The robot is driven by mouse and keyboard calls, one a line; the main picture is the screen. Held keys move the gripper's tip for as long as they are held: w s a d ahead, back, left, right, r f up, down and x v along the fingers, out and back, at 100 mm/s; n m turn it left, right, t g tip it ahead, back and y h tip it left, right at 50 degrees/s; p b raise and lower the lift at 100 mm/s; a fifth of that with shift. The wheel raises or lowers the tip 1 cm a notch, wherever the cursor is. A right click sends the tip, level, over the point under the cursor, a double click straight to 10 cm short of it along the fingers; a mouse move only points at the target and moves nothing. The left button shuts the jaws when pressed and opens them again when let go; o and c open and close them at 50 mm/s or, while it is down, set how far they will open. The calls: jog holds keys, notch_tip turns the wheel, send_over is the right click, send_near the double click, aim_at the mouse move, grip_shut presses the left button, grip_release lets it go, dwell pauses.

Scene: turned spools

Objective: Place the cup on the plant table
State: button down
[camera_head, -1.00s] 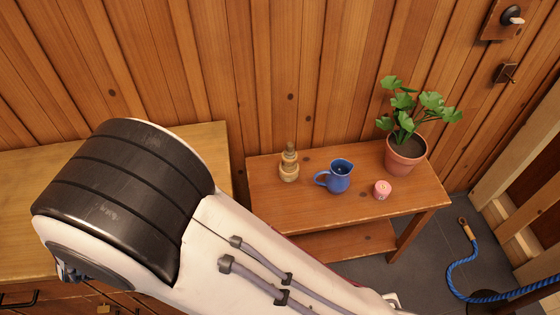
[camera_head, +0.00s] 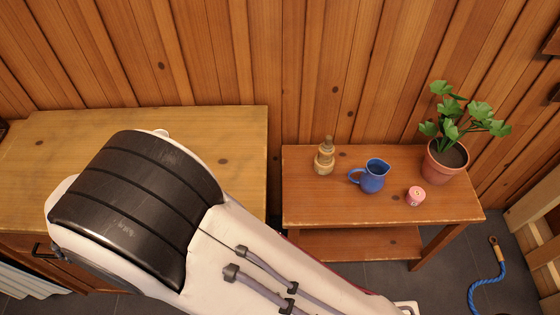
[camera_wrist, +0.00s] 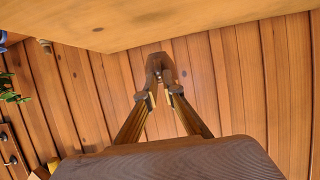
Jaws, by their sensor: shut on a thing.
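In the wrist view my gripper (camera_wrist: 160,78) has its fingers drawn together at the tips. It is shut on a small, dark brownish thing there, which I take for the cup. Its full shape does not show. In the head view the plant table (camera_head: 300,205) is a brown wooden table with a lower shelf, to the right of my arm. A potted plant (camera_head: 446,165) stands at its right end. My gripper is out of sight in the head view.
On the plant table stand a turned wooden spool (camera_head: 324,160), a blue jug (camera_head: 371,178) and a pink tin (camera_head: 415,196). Bare top shows in front of them. A lighter wooden cabinet (camera_head: 235,135) stands to the left, across a narrow gap.

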jog(key=s+d+f+m+g+h, duration=0.45)
jog(key=s+m+h, duration=0.2)
jog(key=s, duration=0.25)
jog(key=s+d+f+m+g+h, duration=0.3)
jog(key=s+d+m+g+h, duration=0.25)
jog(key=s, duration=0.45)
jog(key=s+d+f+m, duration=0.1)
jog(key=d+f, duration=0.4)
jog(key=f, duration=0.4)
jog(key=s+d+f+m, duration=0.2)
jog(key=d+f, duration=0.4)
jog(key=f, duration=0.2)
jog(key=w+d+f+n+t+y, duration=0.3)
jog(key=w+d+n+t+y, duration=0.3)
jog(key=d+n+t, duration=0.1)
jog(key=shift+d+f+n+t+y, duration=0.25)
jog(key=shift+n+t, duration=0.45)
jog(key=shift+n, duration=0.7)
jog(key=shift+d+r, duration=0.1)
